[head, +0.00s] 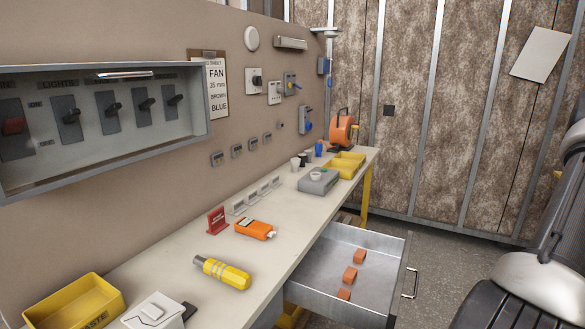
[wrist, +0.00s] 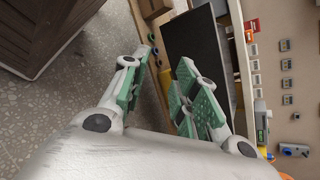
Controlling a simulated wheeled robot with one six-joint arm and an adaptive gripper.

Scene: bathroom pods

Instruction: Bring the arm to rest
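My gripper (wrist: 165,80) shows in the wrist view with its two green-padded fingers spread apart. Nothing is between the fingers; floor and a dark panel edge show behind the gap. In the head view part of my arm (head: 545,270) stands at the right edge, and the gripper itself is out of that picture. The arm is clear of the bench in the head view.
A bench (head: 180,262) runs along the wall with a yellow screwdriver-like tool (head: 222,272), an orange meter (head: 255,229) and a yellow waste bin (head: 72,303). An open drawer (head: 325,265) holding orange blocks (head: 350,274) juts over the floor. Floor right of it is clear.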

